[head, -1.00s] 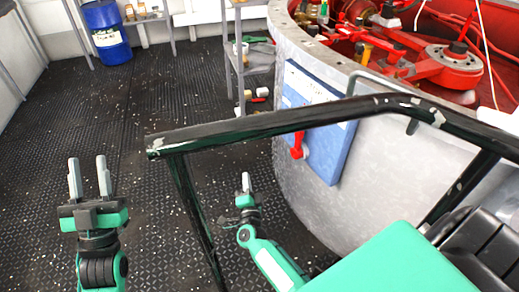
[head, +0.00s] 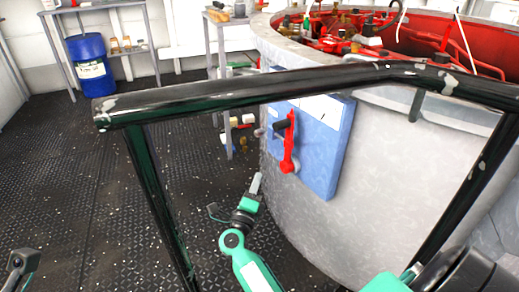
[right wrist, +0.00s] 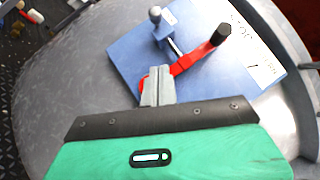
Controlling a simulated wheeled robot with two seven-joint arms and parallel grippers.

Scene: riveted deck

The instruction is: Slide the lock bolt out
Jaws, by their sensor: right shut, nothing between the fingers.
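The lock bolt (right wrist: 161,27) is a grey rod with a round knob on a blue panel (right wrist: 131,48), beside a red lever (right wrist: 196,58) with a black grip. In the head view the bolt's knob (head: 260,132) shows left of the lever (head: 288,150) on the panel (head: 322,150). My right gripper (head: 257,183) is shut and empty, below and left of the lever. In the right wrist view its fingertips (right wrist: 158,72) overlap the lever's lower end; I cannot tell whether they touch. Of my left arm only a small part shows at the lower left edge; its jaws are out of view.
A black rail (head: 250,88) crosses in front of the panel, with posts at left and right. The curved grey wall (head: 400,150) carries the panel. A blue drum (head: 88,60) and shelves stand far back. The deck at left is clear.

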